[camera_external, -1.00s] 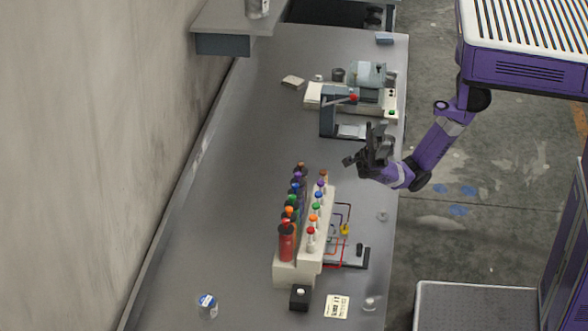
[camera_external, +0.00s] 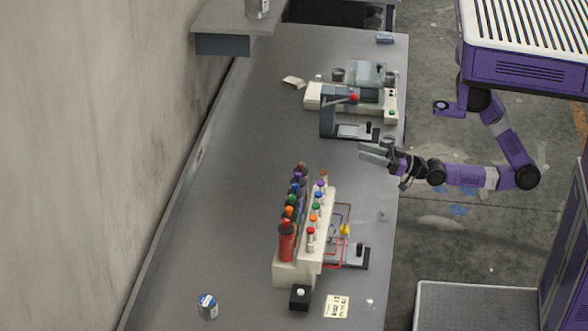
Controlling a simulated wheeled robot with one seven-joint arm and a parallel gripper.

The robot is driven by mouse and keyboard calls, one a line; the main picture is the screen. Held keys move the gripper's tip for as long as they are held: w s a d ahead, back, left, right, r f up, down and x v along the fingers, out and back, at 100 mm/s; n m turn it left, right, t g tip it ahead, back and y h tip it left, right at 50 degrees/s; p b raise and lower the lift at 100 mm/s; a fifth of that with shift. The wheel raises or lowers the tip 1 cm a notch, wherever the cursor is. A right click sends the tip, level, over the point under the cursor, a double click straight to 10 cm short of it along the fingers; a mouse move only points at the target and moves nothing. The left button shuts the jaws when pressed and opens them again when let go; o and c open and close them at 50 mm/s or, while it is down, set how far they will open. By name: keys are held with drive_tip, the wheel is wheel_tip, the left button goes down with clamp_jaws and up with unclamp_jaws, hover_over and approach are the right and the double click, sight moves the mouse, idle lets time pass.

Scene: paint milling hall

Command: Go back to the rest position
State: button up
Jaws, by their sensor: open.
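My gripper (camera_external: 362,151) is open and empty. It reaches in from the right over the right edge of the grey bench (camera_external: 225,195), and its fingers point left. It is just below the press-like device with a red knob (camera_external: 328,115) in the picture and above the rack of colored bottles (camera_external: 300,255). My purple arm runs to the right from it, out past the bench edge, and bends up to my body. I cannot tell the exact height of the fingers above the bench.
A mill-like machine (camera_external: 366,76) stands behind the press. A small device with colored wires (camera_external: 350,257) sits beside the rack. A black button box (camera_external: 300,297), a note (camera_external: 337,306) and a small can (camera_external: 207,306) are at the front. The left bench area is mostly clear.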

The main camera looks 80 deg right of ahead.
drive_tip(key=s+d+f+g+h, duration=0.1)
drive_tip(key=s+d+f+g, duration=0.2)
drive_tip(key=s+d+f, duration=0.2)
drive_tip(key=s+d+f+g+h, duration=0.2)
drive_tip(key=s+d+f, duration=0.3)
drive_tip(key=s, duration=0.7)
drive_tip(key=shift+f+g, duration=0.7)
drive_tip(key=shift+f, duration=0.15)
idle(1.1)
